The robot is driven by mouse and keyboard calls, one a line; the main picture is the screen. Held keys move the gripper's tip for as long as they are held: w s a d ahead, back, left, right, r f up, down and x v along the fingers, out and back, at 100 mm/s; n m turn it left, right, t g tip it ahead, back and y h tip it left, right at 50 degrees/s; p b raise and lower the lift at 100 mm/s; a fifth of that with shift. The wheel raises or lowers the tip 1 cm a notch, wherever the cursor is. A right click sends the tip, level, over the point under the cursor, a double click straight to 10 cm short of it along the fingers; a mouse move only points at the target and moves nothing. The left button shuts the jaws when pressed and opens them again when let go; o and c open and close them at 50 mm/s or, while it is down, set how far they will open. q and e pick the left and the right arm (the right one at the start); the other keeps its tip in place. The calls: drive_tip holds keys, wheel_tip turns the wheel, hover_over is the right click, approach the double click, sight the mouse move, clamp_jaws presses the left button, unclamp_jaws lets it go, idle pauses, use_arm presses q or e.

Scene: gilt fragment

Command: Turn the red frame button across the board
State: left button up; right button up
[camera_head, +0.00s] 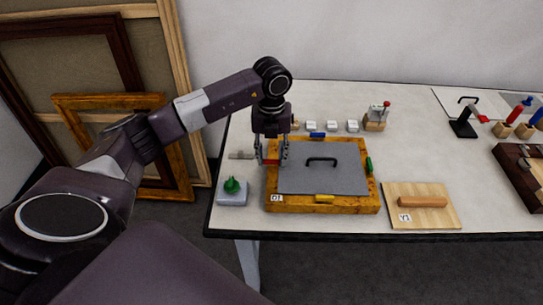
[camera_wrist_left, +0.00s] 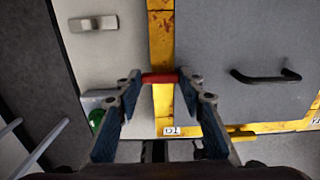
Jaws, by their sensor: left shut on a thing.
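The red frame button (camera_wrist_left: 160,78) lies crosswise on the left rail of the yellow-brown wooden frame (camera_wrist_left: 161,48) in the left wrist view. Its right end reaches the edge of the grey board (camera_wrist_left: 235,45). My left gripper (camera_wrist_left: 160,77) is shut on the button, with one fingertip at each end. In the head view my left gripper (camera_head: 271,161) points down over the frame's left rail and partly hides the button. The board has a black handle (camera_head: 321,160). Blue (camera_head: 317,135), green (camera_head: 368,164) and yellow (camera_head: 324,198) buttons sit on the other rails. My right gripper is not in view.
A grey pad with a green knob (camera_head: 232,186) stands left of the frame, near the table's front edge. A small metal piece (camera_head: 241,155) lies behind it. A wooden board with a handle (camera_head: 421,218) lies to the right. Small white blocks (camera_head: 332,126) stand behind the frame.

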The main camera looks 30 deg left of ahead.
sight(272, 160)
use_arm(q)
drive_tip(key=shift+w+r, duration=0.1)
drive_tip(key=o, duration=1.2)
drive_tip(key=shift+c, duration=0.2)
wheel_tip(272, 160, up, 12)
